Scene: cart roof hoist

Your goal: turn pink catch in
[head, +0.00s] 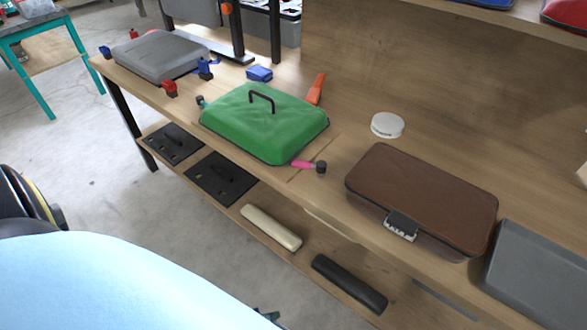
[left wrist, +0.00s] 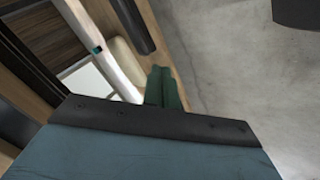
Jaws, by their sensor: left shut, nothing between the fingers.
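The pink catch (head: 302,164) is at the near right corner of the green lid (head: 262,122) on the bench. Its pink arm points to the right, away from the lid, and ends in a dark knob (head: 320,167). The green lid has a black handle on top. My left gripper (head: 268,314) just shows at the bottom of the head view, below and well apart from the catch. In the left wrist view its green fingers (left wrist: 166,88) are together and empty. My right gripper is not in view.
An orange catch (head: 316,88) and a teal one (head: 201,101) sit around the green lid. A brown case (head: 422,195) and a white disc (head: 387,125) stand to the right. The lower shelf holds a cream roll (head: 271,227) and a black roll (head: 348,284).

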